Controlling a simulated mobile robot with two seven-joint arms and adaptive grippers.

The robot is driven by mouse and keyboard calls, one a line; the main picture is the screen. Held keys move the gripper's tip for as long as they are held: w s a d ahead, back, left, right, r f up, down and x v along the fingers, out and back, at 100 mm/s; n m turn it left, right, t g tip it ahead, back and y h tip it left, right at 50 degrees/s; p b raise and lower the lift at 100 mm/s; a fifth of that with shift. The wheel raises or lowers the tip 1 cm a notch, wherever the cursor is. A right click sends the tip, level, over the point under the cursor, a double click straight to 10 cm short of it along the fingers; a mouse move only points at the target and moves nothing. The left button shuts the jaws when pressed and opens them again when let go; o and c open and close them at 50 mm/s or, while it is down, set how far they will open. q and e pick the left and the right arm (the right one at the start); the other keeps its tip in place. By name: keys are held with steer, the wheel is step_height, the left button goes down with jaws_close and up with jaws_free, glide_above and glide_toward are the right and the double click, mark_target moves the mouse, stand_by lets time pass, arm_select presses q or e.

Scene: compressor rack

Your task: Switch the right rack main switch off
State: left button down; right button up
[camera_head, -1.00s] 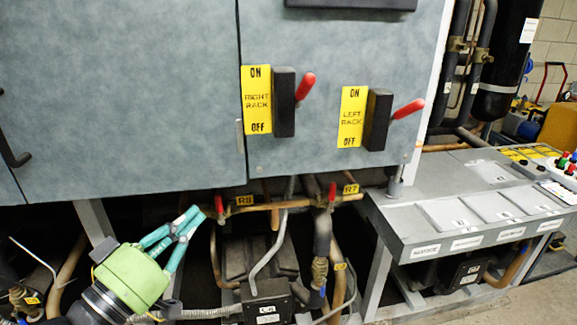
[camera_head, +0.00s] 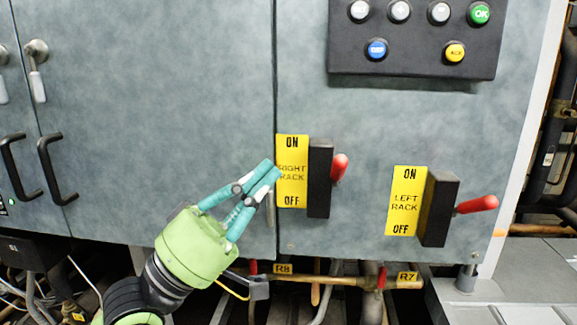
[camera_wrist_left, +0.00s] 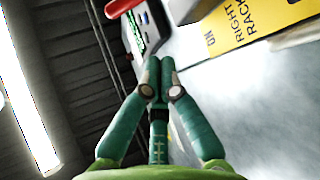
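The right rack main switch is a black box (camera_head: 319,178) with a red handle (camera_head: 339,167) on its right side, pointing slightly up. A yellow RIGHT RACK label (camera_head: 292,171), with ON at the top and OFF at the bottom, is left of it. My left gripper (camera_head: 271,170) has its fingertips together, empty, at the label's left edge in the head view. I cannot tell if they touch the cabinet. In the left wrist view the fingertips (camera_wrist_left: 160,68) are also together, with the label (camera_wrist_left: 245,25) at upper right. My right gripper is not in view.
The left rack switch (camera_head: 438,208), with its own red handle (camera_head: 476,204) and yellow label (camera_head: 405,201), is to the right. A dark button panel (camera_head: 414,40) is above. Door handles (camera_head: 56,169) are at left. Pipes (camera_head: 340,283) run below the cabinet.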

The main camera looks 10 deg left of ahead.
mark_target(319, 151)
arm_select(q)
steer(key=p+x, duration=0.5)
steer(key=x, duration=0.4)
steer(key=shift+r, duration=0.25)
steer(key=f, duration=0.1)
steer(key=s+f, duration=0.1)
steer(key=d+f, duration=0.1)
steer(key=shift+s+p, duration=0.25)
steer(key=shift+p, duration=0.05)
steer(key=shift+s+a+f, duration=0.1)
steer(key=shift+s+f, duration=0.2)
steer(key=shift+s, duration=0.05)
steer(key=shift+f, duration=0.1)
